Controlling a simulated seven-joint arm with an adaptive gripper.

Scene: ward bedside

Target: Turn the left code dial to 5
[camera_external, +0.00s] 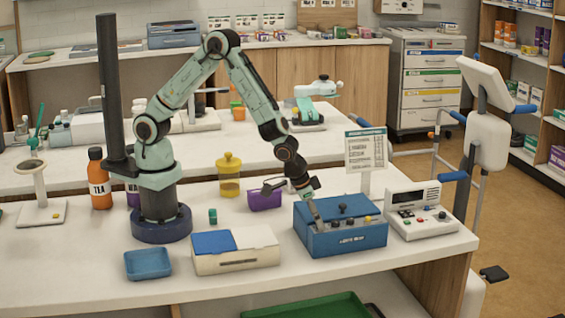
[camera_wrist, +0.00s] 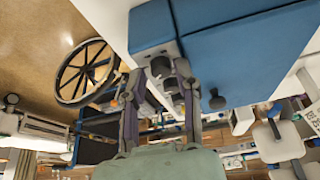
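The blue box (camera_external: 345,241) stands on the white counter in the external view, with a row of small dials along its sloping front edge. A middle dial (camera_external: 350,222) and a right dial (camera_external: 367,219) show there. My gripper (camera_external: 317,222) points down at the left end of this row and hides the left code dial. In the wrist view the blue box (camera_wrist: 250,50) fills the upper right. My gripper (camera_wrist: 166,68) has its fingertips apart at the box's grey dial strip; whether they grip a dial is unclear. The dial numbers are unreadable.
A white device with buttons (camera_external: 421,212) stands close right of the box, and a sign (camera_external: 366,150) stands behind it. A purple container (camera_external: 265,197) and a white case with a blue lid (camera_external: 236,259) are to the left. A black knob (camera_wrist: 217,100) sits on the box.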

